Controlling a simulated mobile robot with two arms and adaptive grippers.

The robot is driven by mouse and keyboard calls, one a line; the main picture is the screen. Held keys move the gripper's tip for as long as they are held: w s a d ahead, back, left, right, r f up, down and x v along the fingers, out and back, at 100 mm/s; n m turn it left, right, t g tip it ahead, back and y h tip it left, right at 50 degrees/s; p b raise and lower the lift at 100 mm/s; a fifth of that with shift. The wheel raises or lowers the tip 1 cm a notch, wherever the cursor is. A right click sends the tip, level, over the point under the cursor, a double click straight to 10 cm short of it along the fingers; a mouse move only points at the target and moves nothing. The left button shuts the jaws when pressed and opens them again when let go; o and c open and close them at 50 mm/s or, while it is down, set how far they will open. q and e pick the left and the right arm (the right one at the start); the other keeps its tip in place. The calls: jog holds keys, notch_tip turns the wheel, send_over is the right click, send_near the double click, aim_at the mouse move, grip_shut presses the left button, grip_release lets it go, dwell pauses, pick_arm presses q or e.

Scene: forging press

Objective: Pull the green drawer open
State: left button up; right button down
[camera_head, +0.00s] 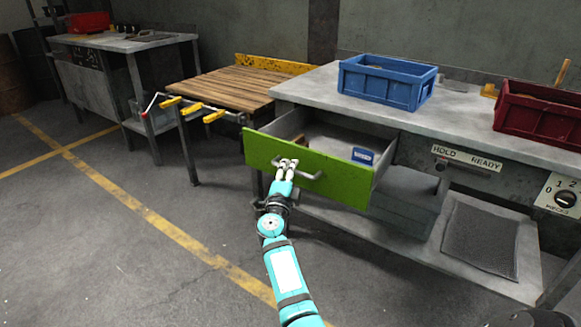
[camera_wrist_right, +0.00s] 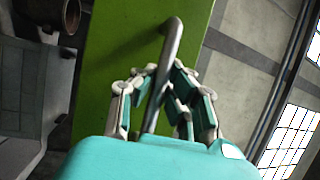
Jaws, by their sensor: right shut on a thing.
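The green drawer (camera_head: 343,178) stands pulled out from under the grey workbench, with its inside showing from above. A metal bar handle (camera_head: 312,176) runs across its front. My right gripper (camera_head: 287,166) is shut on the handle near its left end. In the right wrist view the handle (camera_wrist_right: 172,45) passes between the fingers of my right gripper (camera_wrist_right: 160,82), against the green drawer front (camera_wrist_right: 112,60). A small blue item (camera_head: 362,155) lies inside the drawer. My left gripper is not in view.
A blue crate (camera_head: 388,83) and a dark red crate (camera_head: 540,112) stand on the workbench top (camera_head: 315,88). A wooden-topped table (camera_head: 222,88) with yellow-handled clamps (camera_head: 190,107) is to the left of the drawer. The floor in front is clear.

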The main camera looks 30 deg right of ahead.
jog(key=shift+f, duration=0.15)
jog(key=c, duration=1.3)
grip_release()
jog(key=shift+c, duration=0.2)
